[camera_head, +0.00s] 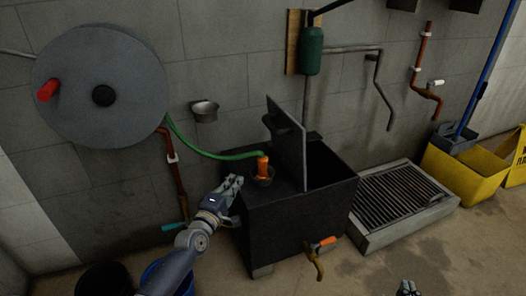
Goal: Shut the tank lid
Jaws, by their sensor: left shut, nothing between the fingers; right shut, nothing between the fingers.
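The dark tank (290,222) stands against the wall in the middle of the view. Its lid (288,140) stands upright, hinged near the middle of the tank's top, and the right part of the top is open. An orange hose nozzle (262,167) sits in a holder on the tank's left top. My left gripper (232,183) is shut and empty, beside the tank's upper left edge; I cannot tell whether it touches. My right gripper (408,287) is shut and empty at the bottom edge, low to the right of the tank, with only its tip showing.
A large hose reel (100,85) is on the left wall, its green hose (205,150) running to the nozzle. A tap with an orange handle (318,258) juts from the tank's front. A grated drain (405,198) and yellow mop bucket (465,172) stand to the right.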

